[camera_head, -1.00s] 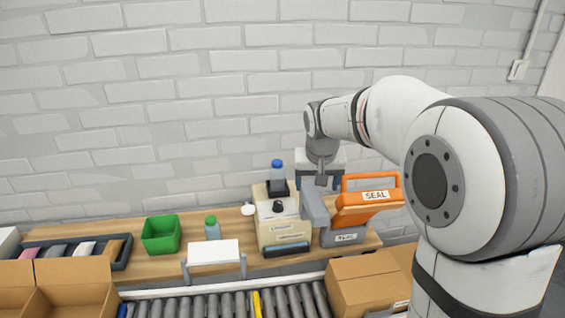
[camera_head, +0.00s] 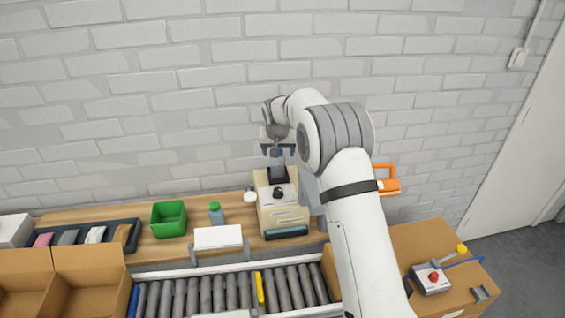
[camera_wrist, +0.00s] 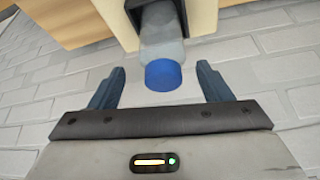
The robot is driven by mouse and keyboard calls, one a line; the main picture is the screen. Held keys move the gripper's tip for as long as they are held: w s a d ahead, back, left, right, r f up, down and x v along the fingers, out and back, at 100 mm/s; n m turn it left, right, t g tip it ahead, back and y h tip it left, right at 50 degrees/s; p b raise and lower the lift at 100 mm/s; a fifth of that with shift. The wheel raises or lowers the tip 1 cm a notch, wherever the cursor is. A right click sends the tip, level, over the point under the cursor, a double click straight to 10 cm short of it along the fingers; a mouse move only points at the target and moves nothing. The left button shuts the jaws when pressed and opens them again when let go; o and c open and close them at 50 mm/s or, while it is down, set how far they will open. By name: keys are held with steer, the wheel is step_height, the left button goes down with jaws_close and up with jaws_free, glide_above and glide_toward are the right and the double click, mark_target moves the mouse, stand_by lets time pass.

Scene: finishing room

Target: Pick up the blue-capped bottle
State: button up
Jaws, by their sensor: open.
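The blue-capped bottle (camera_wrist: 163,48) has a clear grey body and a blue cap. In the wrist view its cap lies between the two open fingers of my gripper (camera_wrist: 161,88), with a gap on both sides. Its lower part sits in a dark holder (camera_wrist: 122,18) on the cream machine. In the head view the bottle (camera_head: 278,158) stands on top of the cream machine (camera_head: 282,218), its cap mostly covered by my gripper (camera_head: 278,150), which is directly above it. My gripper is empty.
A green-capped bottle (camera_head: 216,214), a green bin (camera_head: 168,218) and a white stand (camera_head: 218,237) are left of the machine. A roller conveyor (camera_head: 205,296) runs in front; a brick wall stands behind.

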steer(key=shift+a+p+x, duration=0.2)
steer(key=shift+p+x, duration=0.4)
steer(key=shift+x, duration=1.15)
steer(key=shift+c, duration=0.5)
steer(key=c, duration=1)
